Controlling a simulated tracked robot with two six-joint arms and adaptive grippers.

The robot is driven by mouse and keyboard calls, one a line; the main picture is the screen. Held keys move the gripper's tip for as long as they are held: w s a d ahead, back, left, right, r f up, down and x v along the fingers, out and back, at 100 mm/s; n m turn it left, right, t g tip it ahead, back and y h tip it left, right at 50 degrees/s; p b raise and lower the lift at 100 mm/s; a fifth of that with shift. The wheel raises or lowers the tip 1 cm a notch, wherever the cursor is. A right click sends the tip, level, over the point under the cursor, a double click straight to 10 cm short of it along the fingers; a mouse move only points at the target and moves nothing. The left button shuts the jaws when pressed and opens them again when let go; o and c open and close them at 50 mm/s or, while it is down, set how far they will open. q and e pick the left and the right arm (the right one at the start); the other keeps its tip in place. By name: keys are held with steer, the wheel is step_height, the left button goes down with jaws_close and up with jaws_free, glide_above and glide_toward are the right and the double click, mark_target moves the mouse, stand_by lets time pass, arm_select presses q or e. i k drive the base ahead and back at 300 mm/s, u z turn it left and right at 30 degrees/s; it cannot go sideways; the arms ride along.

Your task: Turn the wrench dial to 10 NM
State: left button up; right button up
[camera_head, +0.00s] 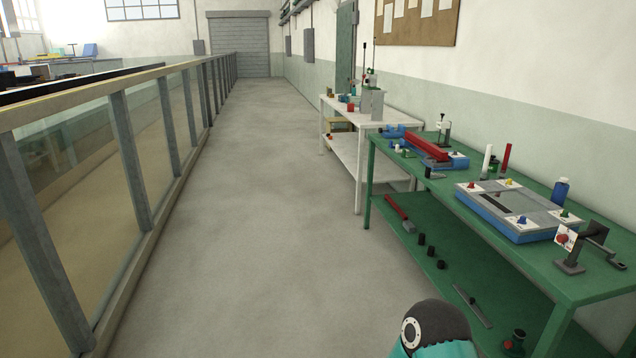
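A dark device on a stand (572,262) stands at the near right end of the green bench. It carries a small white plate with a red knob (562,239), which may be the wrench dial; no marks or numbers on it are readable. A dark bar-like part (598,238) lies just right of it, and I cannot tell whether it is the wrench. Neither gripper is in view. Only a teal and black part of my own arm shows at the bottom edge.
The green bench (415,182) along the right wall holds a blue-based fixture (495,221) with several coloured knobs, a blue bottle (560,190) and a red bar (412,146). A white table (337,104) stands beyond. A glass flume (88,170) runs along the left. The floor between is clear.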

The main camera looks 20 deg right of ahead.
mark_target(562, 237)
steer(key=z, duration=0.4)
steer(key=i, duration=1.3)
steer(key=z, duration=1.1)
steer(key=i, duration=0.45)
steer(key=z, duration=0.15)
steer(key=k, duration=0.8)
steer(key=z, duration=0.25)
steer(key=i, duration=0.8)
steer(key=u, duration=0.1)
